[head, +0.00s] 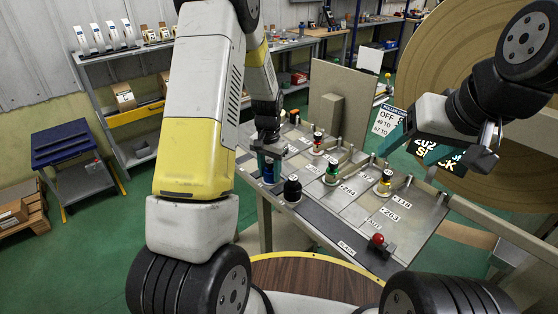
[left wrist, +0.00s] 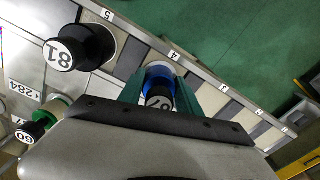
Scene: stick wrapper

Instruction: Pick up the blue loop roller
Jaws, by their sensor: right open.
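The blue loop roller (head: 268,175) stands upright at the left end of the sloped grey board (head: 385,225). In the left wrist view the blue loop roller (left wrist: 159,76) sits between the two green fingers of my left gripper (left wrist: 161,90), with its dark numbered top facing the camera. The fingers lie against both its sides with no clear gap. In the head view my left gripper (head: 268,158) comes down over it from above. My right gripper (head: 440,155) is open and empty, above the right end of the board.
A black roller (head: 292,188), numbered 81 in the left wrist view (left wrist: 80,48), stands close beside the blue one. Green (head: 332,172), red (head: 318,141) and yellow (head: 384,182) rollers stand farther along. A red button (head: 377,239) is at the front edge. A large reel (head: 445,50) stands behind.

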